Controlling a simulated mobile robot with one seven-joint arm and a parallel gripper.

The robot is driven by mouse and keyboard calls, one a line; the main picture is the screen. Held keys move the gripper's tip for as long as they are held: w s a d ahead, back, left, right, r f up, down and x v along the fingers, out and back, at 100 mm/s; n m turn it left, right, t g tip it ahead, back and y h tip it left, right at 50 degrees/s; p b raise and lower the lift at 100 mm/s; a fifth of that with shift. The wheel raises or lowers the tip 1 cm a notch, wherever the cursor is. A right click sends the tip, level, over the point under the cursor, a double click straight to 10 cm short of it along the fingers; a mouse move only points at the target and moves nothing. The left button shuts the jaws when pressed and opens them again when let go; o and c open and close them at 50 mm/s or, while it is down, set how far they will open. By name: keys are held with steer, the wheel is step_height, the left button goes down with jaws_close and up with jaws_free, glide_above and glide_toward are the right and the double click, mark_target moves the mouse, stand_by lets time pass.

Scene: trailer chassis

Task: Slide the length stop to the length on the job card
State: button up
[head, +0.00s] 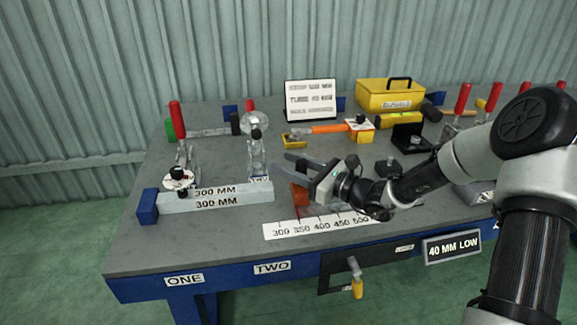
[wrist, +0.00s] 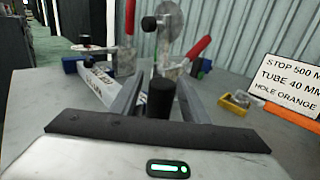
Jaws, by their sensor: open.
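The job card (head: 310,100) stands at the back of the bench; in the wrist view (wrist: 287,86) it reads "STOP 500 M", cut off at the edge, then "TUBE 40 MM" and "HOLE ORANGE". The white length scale (head: 318,224) runs from 300 to 500 along the bench front. An orange-red block (head: 300,198), seemingly the length stop, is near its 300 end, partly hidden by my gripper. My gripper (head: 288,163) is open above it, fingers pointing left. In the wrist view a black upright knob (wrist: 161,98) shows between the open fingers; I cannot tell whether they touch it.
A grey bar marked 300 MM (head: 232,198) lies left of my gripper, with toggle clamps (head: 257,150) behind it. An orange-handled tool (head: 318,129), a yellow box (head: 388,95) and a black bracket (head: 409,138) stand farther back. The front left bench top is clear.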

jaws_close()
steer(key=w+d+p, duration=0.1)
steer(key=d, duration=0.4)
steer(key=w+d+p, duration=0.1)
steer(key=d+p, duration=0.1)
steer(key=d, duration=0.3)
steer(key=w+d+p, duration=0.1)
steer(key=w+d, duration=0.1)
steer(key=d, duration=0.3)
steer(key=shift+w, duration=0.1)
jaws_free()
steer(key=shift+d, duration=0.15)
